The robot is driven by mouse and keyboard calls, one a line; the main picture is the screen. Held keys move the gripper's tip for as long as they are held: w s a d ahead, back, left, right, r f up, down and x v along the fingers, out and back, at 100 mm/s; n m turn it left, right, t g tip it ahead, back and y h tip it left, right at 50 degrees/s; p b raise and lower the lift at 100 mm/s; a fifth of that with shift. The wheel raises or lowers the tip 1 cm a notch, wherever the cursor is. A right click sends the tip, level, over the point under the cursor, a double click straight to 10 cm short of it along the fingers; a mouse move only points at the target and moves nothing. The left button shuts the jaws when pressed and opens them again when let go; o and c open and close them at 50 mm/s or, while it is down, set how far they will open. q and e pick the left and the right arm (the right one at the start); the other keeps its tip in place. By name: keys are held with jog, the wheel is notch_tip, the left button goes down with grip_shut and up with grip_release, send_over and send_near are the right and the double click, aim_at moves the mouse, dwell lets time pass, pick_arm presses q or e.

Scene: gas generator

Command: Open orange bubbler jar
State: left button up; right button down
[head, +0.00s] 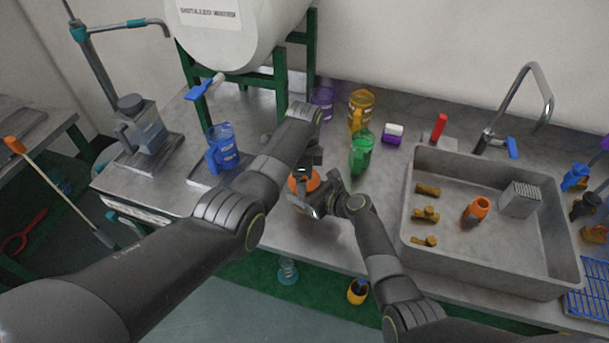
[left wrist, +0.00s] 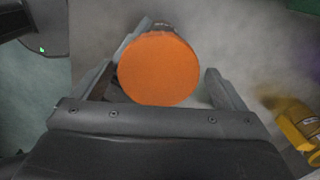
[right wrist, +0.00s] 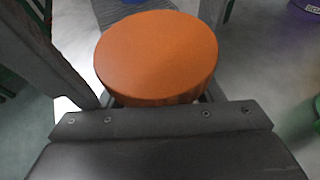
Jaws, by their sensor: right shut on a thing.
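The orange bubbler jar (head: 300,183) stands on the steel bench between my two grippers, mostly hidden by them in the head view. Its round orange lid is seen from above in the left wrist view (left wrist: 158,68) and in the right wrist view (right wrist: 157,55). My right gripper (head: 318,201) is shut on the jar below the lid; its fingertips are largely hidden under the lid. My left gripper (head: 309,168) is above the jar with its fingers open around the lid; a gap shows between the lid and its right finger (left wrist: 225,90).
A blue jar (head: 222,150) stands to the left. Purple (head: 322,102), yellow (head: 361,111) and green (head: 362,153) containers stand behind and right of the jar. The sink (head: 490,255) at right holds small brown pieces and an orange item (head: 476,211).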

pick_arm(q)
jog(key=shift+r, duration=0.1)
notch_tip(320, 180, up, 4)
jog(key=shift+r, duration=0.15)
jog(key=shift+c, duration=0.3)
notch_tip(320, 180, up, 3)
jog(key=m, duration=0.6)
jog(key=shift+r+m, duration=0.15)
jog(key=shift+m, duration=0.15)
jog(key=shift+f, duration=3.9)
jog(key=c, duration=1.1)
jog(key=n, duration=0.6)
jog(key=shift+n, duration=0.3)
